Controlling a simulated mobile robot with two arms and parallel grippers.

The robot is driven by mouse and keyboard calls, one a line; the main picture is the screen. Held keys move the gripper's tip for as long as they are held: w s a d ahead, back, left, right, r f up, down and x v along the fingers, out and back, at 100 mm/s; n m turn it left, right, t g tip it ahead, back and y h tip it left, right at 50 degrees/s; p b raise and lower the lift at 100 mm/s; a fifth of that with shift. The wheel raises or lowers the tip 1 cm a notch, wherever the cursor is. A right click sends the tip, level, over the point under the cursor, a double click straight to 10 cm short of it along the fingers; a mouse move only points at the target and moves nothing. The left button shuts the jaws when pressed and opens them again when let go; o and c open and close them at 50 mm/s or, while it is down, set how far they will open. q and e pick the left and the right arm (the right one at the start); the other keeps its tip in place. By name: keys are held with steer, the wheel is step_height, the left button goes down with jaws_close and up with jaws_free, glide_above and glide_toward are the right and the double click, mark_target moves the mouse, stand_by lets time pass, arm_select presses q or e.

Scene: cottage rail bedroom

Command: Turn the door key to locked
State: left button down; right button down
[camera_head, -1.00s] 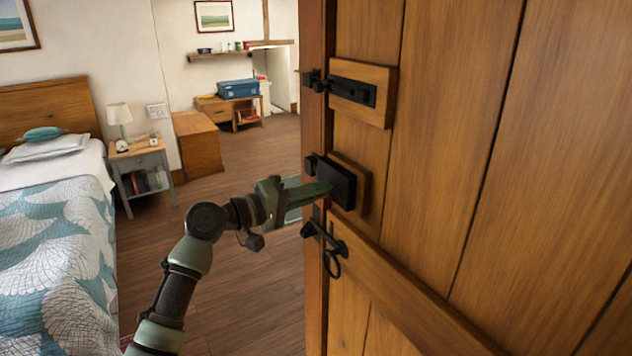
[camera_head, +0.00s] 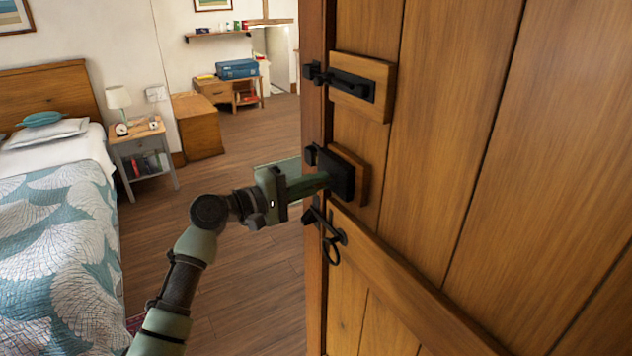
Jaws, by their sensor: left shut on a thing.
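The wooden door (camera_head: 440,130) stands on the right with a black box lock (camera_head: 342,172) mounted on a wooden block. My left gripper (camera_head: 326,181) reaches in from the left, its fingertips at the face of the lock. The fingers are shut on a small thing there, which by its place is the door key. The key itself is hidden behind the fingers, so its angle cannot be told. My right gripper is out of view.
A black slide bolt (camera_head: 350,84) sits above the lock, and a black latch with a ring handle (camera_head: 331,250) hangs just below the gripper. The door frame edge (camera_head: 315,300) is close.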

arm_select(q)
steer(key=shift+f, duration=0.1)
steer(key=c, duration=1.6)
jaws_free()
steer(key=shift+s+a+b, duration=0.25)
steer(key=shift+a+b, duration=0.05)
steer(key=shift+a, duration=0.15)
steer(key=b+v, duration=0.2)
steer(key=v, duration=0.4)
steer(key=shift+s+a, duration=0.2)
steer(key=shift+s, duration=0.1)
